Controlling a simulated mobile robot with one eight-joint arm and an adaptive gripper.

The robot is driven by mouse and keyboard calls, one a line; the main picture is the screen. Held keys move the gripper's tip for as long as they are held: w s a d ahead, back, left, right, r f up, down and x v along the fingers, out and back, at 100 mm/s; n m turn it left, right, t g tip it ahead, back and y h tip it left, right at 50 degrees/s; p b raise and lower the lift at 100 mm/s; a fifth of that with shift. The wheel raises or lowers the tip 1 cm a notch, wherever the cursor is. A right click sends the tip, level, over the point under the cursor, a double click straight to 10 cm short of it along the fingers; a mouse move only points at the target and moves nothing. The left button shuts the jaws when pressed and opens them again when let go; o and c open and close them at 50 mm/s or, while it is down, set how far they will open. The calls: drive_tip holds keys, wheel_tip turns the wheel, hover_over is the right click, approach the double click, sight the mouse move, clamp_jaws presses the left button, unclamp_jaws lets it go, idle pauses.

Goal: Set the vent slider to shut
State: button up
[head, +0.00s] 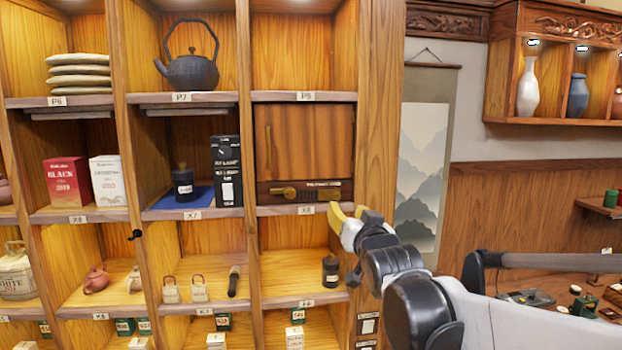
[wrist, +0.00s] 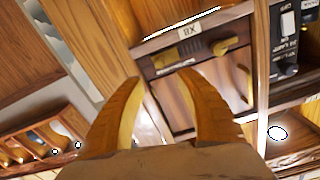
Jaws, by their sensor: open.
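The vent slider (head: 288,192) is a brass knob on a bar, set in a dark strip below a wooden cabinet door in the shelf bay above the X8 label. Its knob sits toward the left end of the strip. Lettering on the strip is too small to read. The wrist view is turned nearly upside down and shows the slider (wrist: 225,45) at upper right. My gripper (head: 347,212) has yellow fingers and is right of and slightly below the strip, apart from the knob. In the wrist view, my gripper (wrist: 162,75) is open and empty, its fingertips before the strip's other end.
The closed cabinet door (head: 308,140) has a vertical brass handle (head: 268,145). A wooden upright (head: 376,130) stands close right of the bay. A black box (head: 227,170) and dark jar (head: 183,185) are in the left bay. A small dark jar (head: 330,270) stands below.

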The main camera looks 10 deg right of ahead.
sight(337, 198)
drive_tip(key=w+p, duration=0.1)
drive_tip(key=w, duration=0.9)
drive_tip(key=shift+w+p, duration=0.3)
drive_tip(key=shift+w, duration=0.05)
clamp_jaws()
